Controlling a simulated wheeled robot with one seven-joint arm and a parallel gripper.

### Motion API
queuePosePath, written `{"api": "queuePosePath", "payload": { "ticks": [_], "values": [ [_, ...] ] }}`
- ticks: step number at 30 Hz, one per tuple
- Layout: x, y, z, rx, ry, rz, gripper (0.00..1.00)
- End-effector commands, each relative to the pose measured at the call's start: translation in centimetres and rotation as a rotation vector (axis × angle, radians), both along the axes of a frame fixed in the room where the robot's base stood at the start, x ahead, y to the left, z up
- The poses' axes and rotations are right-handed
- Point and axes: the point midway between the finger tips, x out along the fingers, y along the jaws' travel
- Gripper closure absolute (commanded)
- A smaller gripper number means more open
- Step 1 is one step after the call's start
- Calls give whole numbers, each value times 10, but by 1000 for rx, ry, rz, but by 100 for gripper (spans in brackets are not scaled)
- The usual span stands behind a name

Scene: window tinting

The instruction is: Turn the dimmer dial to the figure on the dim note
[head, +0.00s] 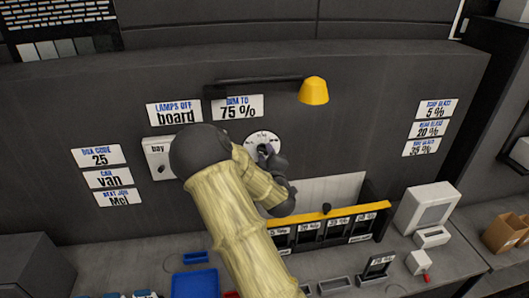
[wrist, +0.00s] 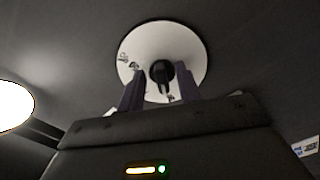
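The dim note (head: 237,108) on the back wall reads "DIM TO 75 %". Below and right of it is the dimmer dial, a white round plate (head: 258,136) with small dark marks and a dark knob at its centre. In the wrist view the plate (wrist: 185,42) and the black knob (wrist: 161,74) are seen close up; the marks are too small to read. My gripper (wrist: 160,88) is at the dial, its two fingers standing apart on either side of the knob, with gaps visible. In the head view my arm hides part of the dial.
A yellow lamp (head: 313,90) on a dark arm juts out above right of the dial. A switch plate (head: 157,158) labelled "bay" is left of my arm. Below is a yellow-edged rack (head: 330,217). A blue tray (head: 195,283) lies on the bench.

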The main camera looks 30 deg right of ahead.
Motion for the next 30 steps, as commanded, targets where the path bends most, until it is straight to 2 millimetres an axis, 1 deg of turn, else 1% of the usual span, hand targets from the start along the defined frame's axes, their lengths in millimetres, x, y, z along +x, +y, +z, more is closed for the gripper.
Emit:
{"api": "queuePosePath", "payload": {
  "ticks": [5,6,11,12,22,30],
  "values": [
    [1,5,0,0,0,8,65],
    [2,5,0,0,0,8,67],
    [2,5,0,0,0,9,99],
    [1,5,0,0,0,8,100],
    [0,2,-2,22,-5,3,100],
    [0,1,-5,122,-35,1,100]
  ]
}}
